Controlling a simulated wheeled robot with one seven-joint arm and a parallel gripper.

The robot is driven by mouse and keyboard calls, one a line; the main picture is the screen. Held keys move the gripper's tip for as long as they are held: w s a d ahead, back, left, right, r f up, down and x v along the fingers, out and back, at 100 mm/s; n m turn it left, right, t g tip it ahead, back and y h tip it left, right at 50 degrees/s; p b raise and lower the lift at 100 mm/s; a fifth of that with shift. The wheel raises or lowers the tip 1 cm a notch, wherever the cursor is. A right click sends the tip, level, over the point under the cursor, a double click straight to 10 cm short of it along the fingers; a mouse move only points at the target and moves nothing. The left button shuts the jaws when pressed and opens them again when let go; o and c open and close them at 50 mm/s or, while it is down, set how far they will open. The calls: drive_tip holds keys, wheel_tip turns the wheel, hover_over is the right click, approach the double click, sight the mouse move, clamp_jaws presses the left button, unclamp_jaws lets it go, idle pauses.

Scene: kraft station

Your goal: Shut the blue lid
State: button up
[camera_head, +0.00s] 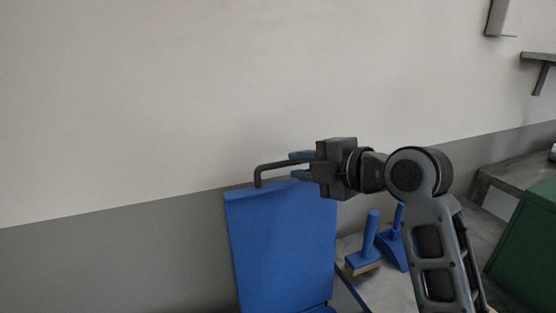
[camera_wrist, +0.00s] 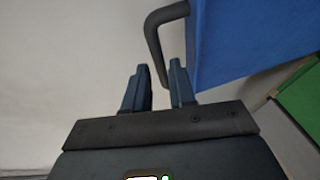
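The blue lid (camera_head: 280,250) stands open and upright by the wall, and part of it shows at the upper right in the wrist view (camera_wrist: 250,35). A black bent handle (camera_head: 258,175) is at its top edge. My gripper (camera_head: 292,166) is at the lid's top right corner, its fingers pointing left along the handle. In the wrist view the fingers (camera_wrist: 160,75) are apart, and the handle (camera_wrist: 154,42) runs down toward the gap between their tips. I cannot tell whether either finger touches the handle. Where the handle's near end goes is hidden.
A blue brush (camera_head: 366,245) and a blue dustpan (camera_head: 393,240) are on the grey surface right of the lid, below my arm. A green container (camera_head: 528,245) is at the right edge by a grey bench (camera_head: 515,177). The wall is close behind the lid.

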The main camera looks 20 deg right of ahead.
sight(289, 165)
drive_tip(key=shift+p+x, duration=0.7)
drive_tip(key=shift+x, duration=2.45)
drive_tip(key=shift+c, duration=0.5)
clamp_jaws()
